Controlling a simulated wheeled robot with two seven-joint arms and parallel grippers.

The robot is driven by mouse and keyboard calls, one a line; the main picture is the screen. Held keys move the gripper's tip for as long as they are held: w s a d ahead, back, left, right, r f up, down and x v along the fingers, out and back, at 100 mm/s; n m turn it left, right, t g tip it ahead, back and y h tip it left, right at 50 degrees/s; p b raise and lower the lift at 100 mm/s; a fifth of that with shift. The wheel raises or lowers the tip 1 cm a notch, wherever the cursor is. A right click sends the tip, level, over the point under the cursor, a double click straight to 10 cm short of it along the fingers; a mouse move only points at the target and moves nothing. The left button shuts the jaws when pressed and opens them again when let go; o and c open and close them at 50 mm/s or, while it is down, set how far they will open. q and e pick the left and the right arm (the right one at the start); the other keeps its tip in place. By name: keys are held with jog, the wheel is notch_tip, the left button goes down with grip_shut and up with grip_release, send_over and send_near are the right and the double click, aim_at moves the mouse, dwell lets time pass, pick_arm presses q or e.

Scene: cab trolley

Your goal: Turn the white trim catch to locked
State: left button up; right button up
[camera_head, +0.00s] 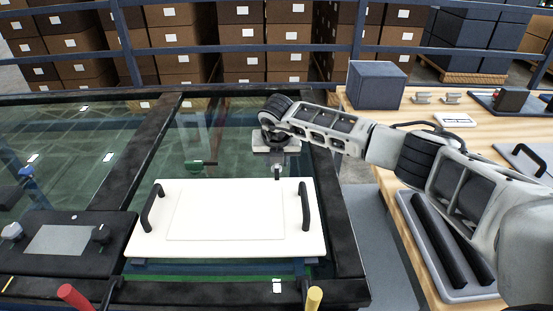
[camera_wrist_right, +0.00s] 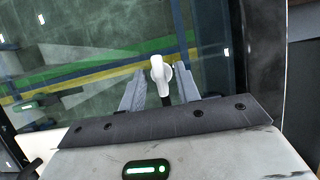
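The white trim catch (camera_wrist_right: 161,75) shows in the right wrist view as a small white knob with a short lever, between the fingertips of my right gripper (camera_wrist_right: 160,80). The two grey fingers are apart, with a visible gap on each side of the catch. In the head view my right gripper (camera_head: 277,171) points down just beyond the back edge of a white panel, near its right corner. I cannot make out the catch itself there. My left gripper is in neither view.
The white panel (camera_head: 225,220) with two black handles lies on the dark-framed glass. Red (camera_head: 75,297) and yellow (camera_head: 313,298) handles stand at the front. A wooden bench (camera_head: 385,135) with a blue box (camera_head: 376,85) is at right.

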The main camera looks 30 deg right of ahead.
jog(key=v, duration=1.6)
jog(key=shift+b, duration=0.35)
